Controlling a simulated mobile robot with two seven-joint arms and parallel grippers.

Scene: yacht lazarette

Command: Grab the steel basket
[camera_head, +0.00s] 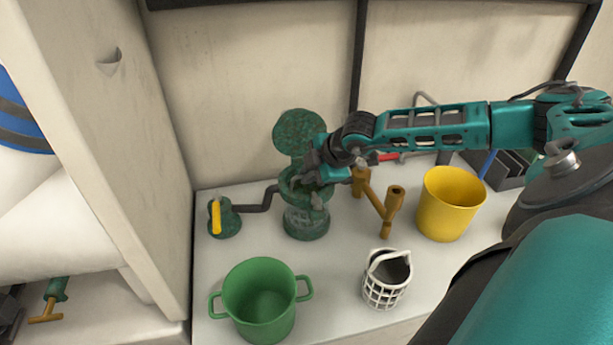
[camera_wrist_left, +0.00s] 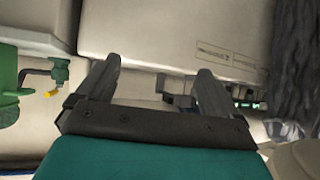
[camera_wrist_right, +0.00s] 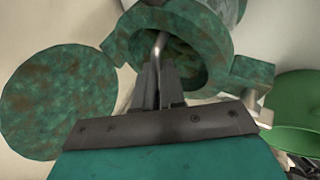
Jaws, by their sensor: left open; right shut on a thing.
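A green mottled strainer housing (camera_head: 306,222) stands on the white counter in the head view, with its round lid (camera_head: 297,132) swung open behind it. My right gripper (camera_head: 304,181) is at the housing's top opening. In the right wrist view its fingers (camera_wrist_right: 158,75) are closed together on a thin bent metal handle (camera_wrist_right: 159,43) inside the housing rim (camera_wrist_right: 222,62). This looks like the steel basket's handle; the basket's body is hidden. A white lattice basket (camera_head: 384,290) stands apart at the front. My left gripper (camera_wrist_left: 155,75) is open and empty in the left wrist view.
A green two-handled pot (camera_head: 262,305) stands front left and a yellow bucket (camera_head: 449,205) at right. A brass-coloured pipe fitting (camera_head: 376,205) is right of the housing. A yellow-handled valve (camera_head: 222,218) is left. A wall panel bounds the counter's left side.

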